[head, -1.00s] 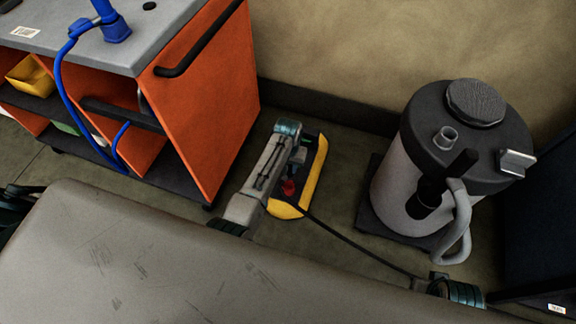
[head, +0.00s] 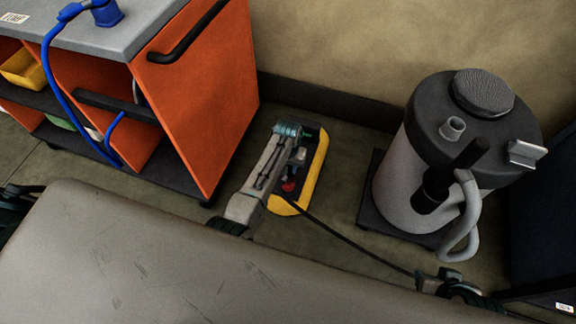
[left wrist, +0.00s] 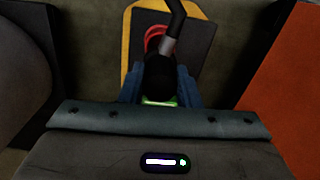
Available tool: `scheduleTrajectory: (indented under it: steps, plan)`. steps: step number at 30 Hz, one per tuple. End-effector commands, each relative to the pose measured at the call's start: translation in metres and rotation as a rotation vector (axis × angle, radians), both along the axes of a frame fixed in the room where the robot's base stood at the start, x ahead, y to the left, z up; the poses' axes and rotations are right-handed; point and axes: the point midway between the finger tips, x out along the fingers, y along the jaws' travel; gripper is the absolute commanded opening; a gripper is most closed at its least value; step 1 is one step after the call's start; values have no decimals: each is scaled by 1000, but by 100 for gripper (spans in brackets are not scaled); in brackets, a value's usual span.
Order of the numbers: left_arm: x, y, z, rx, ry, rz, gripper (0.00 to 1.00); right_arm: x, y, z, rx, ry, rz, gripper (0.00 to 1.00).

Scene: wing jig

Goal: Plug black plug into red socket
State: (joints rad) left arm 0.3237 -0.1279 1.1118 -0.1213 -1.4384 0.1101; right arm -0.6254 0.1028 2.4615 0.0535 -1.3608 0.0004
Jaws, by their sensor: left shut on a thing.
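My left gripper (head: 297,160) hangs low over a yellow-edged dark block (head: 318,172) on the floor. In the left wrist view, its blue fingers (left wrist: 160,88) are shut on the black plug (left wrist: 160,76). A grey collar and black cable (left wrist: 176,18) run up from the plug. The red socket (left wrist: 153,40) shows as a ring on the block, partly hidden behind the plug and collar; it is also visible in the head view (head: 289,187). I cannot tell whether plug and socket touch. My right gripper (head: 438,281) is low at the right; its jaws are unclear.
The black cable (head: 345,234) stretches from the block toward my right arm. An orange cart (head: 205,100) with a blue hose stands at left. A grey canister (head: 400,180) with a black lid stands at right. A grey surface (head: 120,260) fills the foreground. Bare floor lies around the block.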

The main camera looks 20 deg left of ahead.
Motion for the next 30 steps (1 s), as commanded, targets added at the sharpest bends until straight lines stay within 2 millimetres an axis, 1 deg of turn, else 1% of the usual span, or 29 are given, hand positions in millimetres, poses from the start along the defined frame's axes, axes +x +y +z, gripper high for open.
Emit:
scheduleTrajectory:
  steps: [10, 20, 30]
  plan:
    - [0, 0, 1, 0, -1, 0, 8, 0, 0, 0, 0, 1, 0, 36]
    - [-2, 0, -1, 0, 0, 0, 8, 0, 0, 8, 0, 1, 0, 36]
    - [-3, 0, -3, 0, -1, 0, 8, 0, 0, 7, 0, 1, 0, 36]
